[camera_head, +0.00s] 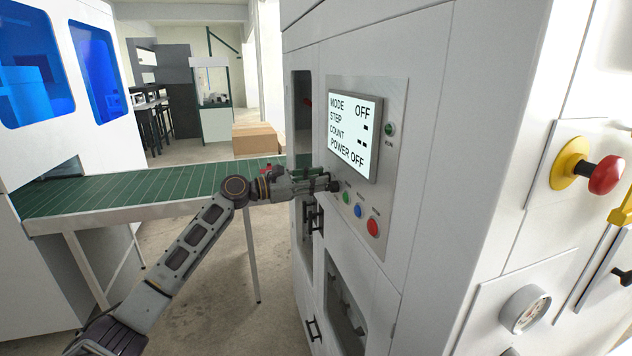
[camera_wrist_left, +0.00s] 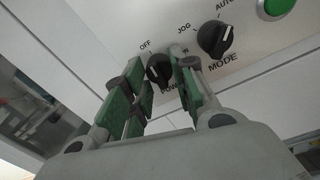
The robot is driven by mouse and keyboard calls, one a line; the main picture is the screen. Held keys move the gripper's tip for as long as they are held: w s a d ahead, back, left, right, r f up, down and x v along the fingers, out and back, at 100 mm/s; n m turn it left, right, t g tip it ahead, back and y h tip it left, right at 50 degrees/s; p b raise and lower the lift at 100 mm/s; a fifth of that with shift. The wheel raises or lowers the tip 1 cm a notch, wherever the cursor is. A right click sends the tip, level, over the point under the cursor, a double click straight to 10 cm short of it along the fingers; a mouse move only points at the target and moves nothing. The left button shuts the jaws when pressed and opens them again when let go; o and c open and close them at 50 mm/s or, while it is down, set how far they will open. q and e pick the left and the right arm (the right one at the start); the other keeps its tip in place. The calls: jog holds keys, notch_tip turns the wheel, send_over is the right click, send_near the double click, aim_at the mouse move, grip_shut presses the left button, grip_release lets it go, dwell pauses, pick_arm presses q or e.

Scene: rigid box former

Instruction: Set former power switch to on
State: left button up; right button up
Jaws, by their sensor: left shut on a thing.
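The former's power switch is a black rotary knob (camera_wrist_left: 158,71) on the pale panel, with an OFF label at its upper left and a partly hidden label at its right. My left gripper (camera_wrist_left: 163,66) has its green-padded fingers on either side of this knob and is shut on it. In the head view my left gripper (camera_head: 332,184) is at the control panel (camera_head: 396,105), below the display, and hides the knob. The display (camera_head: 354,134) reads MODE OFF and POWER OFF. My right gripper is not in view.
The black mode knob (camera_wrist_left: 214,38) sits close to the right finger, with a green button (camera_wrist_left: 275,7) beyond. Blue (camera_head: 358,211) and red (camera_head: 373,227) buttons lie below the display. A red emergency stop (camera_head: 606,175) protrudes at right. A green conveyor (camera_head: 120,190) runs behind my arm.

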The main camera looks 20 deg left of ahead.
pick_arm(q)
jog(key=shift+w+m+h+b, duration=0.1)
jog(key=shift+m+h+b, duration=0.15)
jog(key=shift+m+b, duration=3.35)
jog(key=shift+w+m+h+b, duration=0.2)
jog(key=shift+m+b, duration=1.7)
jog(key=shift+m, duration=3.4)
jog(key=o, duration=0.9)
jog(key=shift+s, duration=0.2)
jog(key=shift+o, duration=0.6)
jog(key=v, duration=1.2)
jog(key=shift+w, duration=0.15)
pick_arm(e)
jog(key=w+d+f, duration=0.2)
jog(key=d+f, duration=0.5)
jog(key=f, duration=0.3)
jog(key=shift+w+f+h, duration=0.4)
